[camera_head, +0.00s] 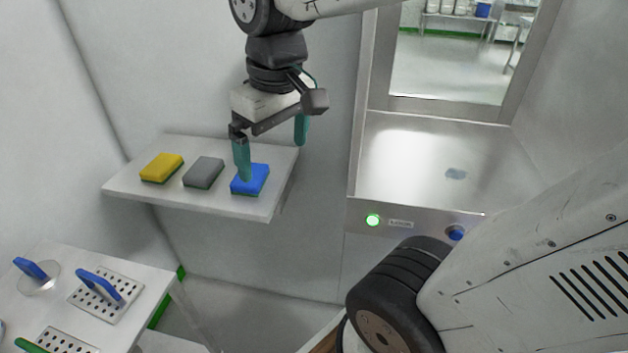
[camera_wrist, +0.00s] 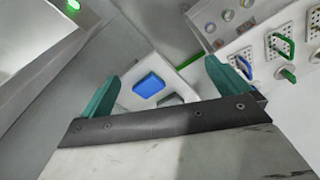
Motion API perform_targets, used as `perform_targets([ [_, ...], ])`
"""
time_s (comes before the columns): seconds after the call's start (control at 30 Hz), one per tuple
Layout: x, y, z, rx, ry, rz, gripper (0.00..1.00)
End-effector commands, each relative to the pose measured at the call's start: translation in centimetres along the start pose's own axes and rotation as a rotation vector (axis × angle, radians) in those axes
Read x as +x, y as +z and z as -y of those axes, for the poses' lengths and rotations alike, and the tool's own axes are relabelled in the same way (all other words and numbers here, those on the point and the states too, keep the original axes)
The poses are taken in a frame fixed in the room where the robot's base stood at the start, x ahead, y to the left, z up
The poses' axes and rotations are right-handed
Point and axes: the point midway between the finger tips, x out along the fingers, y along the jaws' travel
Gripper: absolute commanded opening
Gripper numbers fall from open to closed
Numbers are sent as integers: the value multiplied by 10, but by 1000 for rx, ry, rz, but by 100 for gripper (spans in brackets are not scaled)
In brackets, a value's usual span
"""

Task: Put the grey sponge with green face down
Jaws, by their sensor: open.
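The grey sponge with green face (camera_head: 204,172) lies on the white wall shelf (camera_head: 120,188), between a yellow sponge and a blue one. In the wrist view a small part of the grey sponge (camera_wrist: 171,100) shows just above the gripper's dark bar, which hides the rest. My gripper (camera_head: 271,152) is open and empty, with its teal fingers spread. In the head view one finger overlaps the blue sponge; I cannot tell whether it touches. In the wrist view my gripper (camera_wrist: 172,92) has the blue sponge between its fingers in the picture, apart from both.
The yellow sponge (camera_head: 162,167) is at the shelf's left and the blue sponge (camera_head: 250,179) at its right; the blue one also shows in the wrist view (camera_wrist: 149,84). A steel pass-through chamber (camera_head: 420,150) is at right.

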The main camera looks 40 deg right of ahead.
Motion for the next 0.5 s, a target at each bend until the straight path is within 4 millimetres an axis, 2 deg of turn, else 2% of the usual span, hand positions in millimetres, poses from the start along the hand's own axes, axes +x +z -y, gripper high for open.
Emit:
perform_targets([
  [0.03, 1, 23, 2, 34, 5, -6, 100],
  [0.1, 4, 46, 5, 78, 11, -6, 100],
  [0.2, 10, 70, 7, 124, 18, -5, 100],
  [0.33, 14, 85, 8, 156, 21, -4, 100],
  [0.5, 15, 88, 9, 162, 22, -2, 100],
])
